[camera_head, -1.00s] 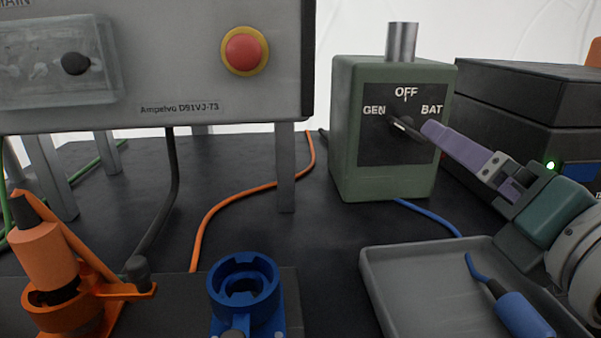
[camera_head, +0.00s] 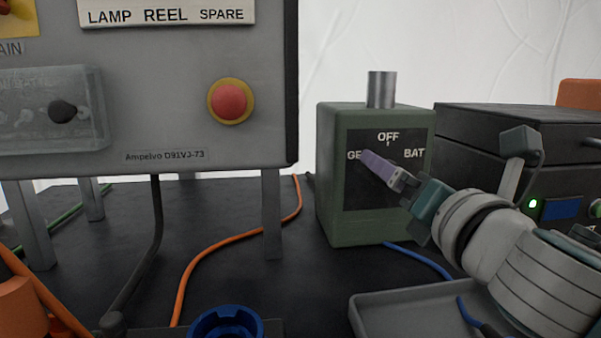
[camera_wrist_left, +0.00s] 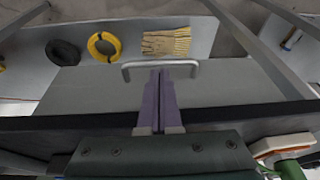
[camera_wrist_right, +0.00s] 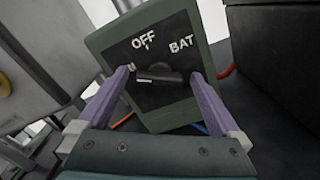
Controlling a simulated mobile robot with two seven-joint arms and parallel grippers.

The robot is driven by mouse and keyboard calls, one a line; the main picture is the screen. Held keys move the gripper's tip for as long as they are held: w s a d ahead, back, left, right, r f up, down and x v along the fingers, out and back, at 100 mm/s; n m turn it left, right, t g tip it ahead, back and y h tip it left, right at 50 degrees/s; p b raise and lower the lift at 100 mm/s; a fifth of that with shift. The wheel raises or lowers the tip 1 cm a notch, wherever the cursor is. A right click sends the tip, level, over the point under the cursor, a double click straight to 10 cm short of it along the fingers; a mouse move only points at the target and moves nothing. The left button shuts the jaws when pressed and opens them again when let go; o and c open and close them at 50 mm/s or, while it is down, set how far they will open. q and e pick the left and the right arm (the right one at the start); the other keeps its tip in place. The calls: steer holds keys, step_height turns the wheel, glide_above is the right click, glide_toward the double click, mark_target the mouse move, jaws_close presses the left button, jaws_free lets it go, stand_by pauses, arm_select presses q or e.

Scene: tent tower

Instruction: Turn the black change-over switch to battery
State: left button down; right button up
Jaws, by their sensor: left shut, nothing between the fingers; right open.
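The black change-over switch (camera_wrist_right: 162,78) sits on the black face of a green box (camera_head: 333,170), marked GEN, OFF and BAT. In the right wrist view its handle lies between the two purple fingers of my open right gripper (camera_wrist_right: 161,74), its left end toward the partly covered GEN mark. I cannot tell whether the fingers touch it. In the head view this gripper is in front of the box face, and its fingers hide the handle and part of GEN. My left gripper (camera_wrist_left: 159,72) is shut and empty, near a grey bar handle (camera_wrist_left: 196,64), outside the head view.
A grey panel with a red button (camera_head: 230,101) stands left of the box. A black unit with a green light (camera_head: 533,204) is at right. A grey tray (camera_head: 385,305) lies in front.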

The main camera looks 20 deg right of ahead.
steer(key=c, duration=1.3)
steer(key=shift+m, duration=0.4)
steer(key=shift+f+m+p, duration=0.2)
steer(key=shift+m+p, duration=1.05)
steer(key=shift+m, duration=4.55)
steer(key=shift+f+m+p, duration=0.2)
steer(key=shift+m+p, duration=1.05)
steer(key=shift+m, duration=4.55)
